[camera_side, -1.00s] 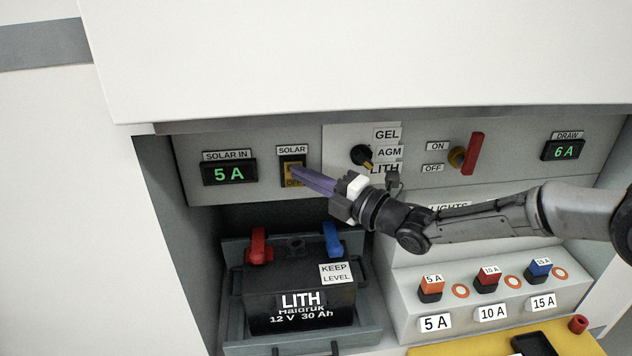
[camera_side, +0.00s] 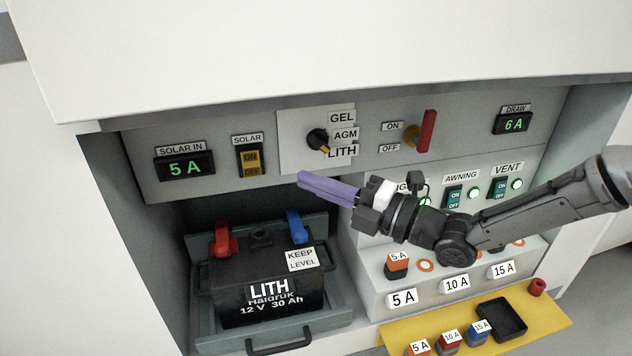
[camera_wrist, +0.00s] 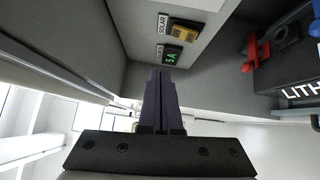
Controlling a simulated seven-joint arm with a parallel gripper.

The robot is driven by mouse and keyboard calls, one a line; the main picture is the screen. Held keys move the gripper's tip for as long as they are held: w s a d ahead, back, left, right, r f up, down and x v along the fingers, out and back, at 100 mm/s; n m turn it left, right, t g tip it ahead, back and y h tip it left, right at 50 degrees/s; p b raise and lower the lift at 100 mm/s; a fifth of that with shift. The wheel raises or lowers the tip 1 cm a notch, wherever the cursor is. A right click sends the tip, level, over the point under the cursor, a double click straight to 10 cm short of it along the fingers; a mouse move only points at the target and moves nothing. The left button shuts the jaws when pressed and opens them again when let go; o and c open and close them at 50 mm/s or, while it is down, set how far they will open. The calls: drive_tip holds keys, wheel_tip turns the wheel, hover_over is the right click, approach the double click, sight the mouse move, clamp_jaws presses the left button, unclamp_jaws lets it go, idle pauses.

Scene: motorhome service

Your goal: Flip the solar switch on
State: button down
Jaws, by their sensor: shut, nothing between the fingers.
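The solar switch (camera_side: 250,162) is an amber rocker marked ON and OFF in a dark frame, on the upper panel under the SOLAR label. The SOLAR IN display (camera_side: 185,167) to its left reads 5 A. My gripper (camera_side: 302,180) has long purple fingers, shut and empty. In the side view it is to the right of the switch and a little lower, apart from it. In the wrist view, the fingers (camera_wrist: 161,75) point toward the panel, with the switch (camera_wrist: 186,32) and display (camera_wrist: 173,55) beyond the tips.
A battery (camera_side: 268,285) marked LITH sits in a grey tray below the panel. The selector knob (camera_side: 318,139) points near LITH. A red-handled switch (camera_side: 425,132) and DRAW display (camera_side: 513,124), reading 6 A, are to the right. Fuses lie on a yellow mat (camera_side: 400,335).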

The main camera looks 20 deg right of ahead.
drive_tip(key=shift+d, duration=0.1)
idle(0.5)
drive_tip(key=s+d+r+m+g+h, duration=0.1)
drive_tip(key=s+d+r+m+h, duration=0.15)
drive_tip(key=d+m+h, duration=0.65)
drive_tip(key=s+d+r+m+h, duration=0.15)
drive_tip(key=s+d+m, duration=0.3)
drive_tip(key=d, duration=1.05)
drive_tip(key=s+d+f+m+g+h, duration=0.1)
drive_tip(key=s+d+m, duration=0.3)
drive_tip(key=s, duration=0.4)
drive_tip(key=s+d+f+m+g, duration=0.3)
drive_tip(key=s+d+m, duration=0.1)
drive_tip(key=s, duration=0.5)
drive_tip(key=s+d+f+m+g+h, duration=0.1)
drive_tip(key=s+d+f+m+g, duration=0.1)
drive_tip(key=s+d+m, duration=0.3)
drive_tip(key=s+m, duration=0.1)
drive_tip(key=s, duration=0.2)
drive_tip(key=shift+s+f+g+h, duration=0.2)
drive_tip(key=shift+f+g+h, duration=0.05)
drive_tip(key=shift+g+h, duration=0.1)
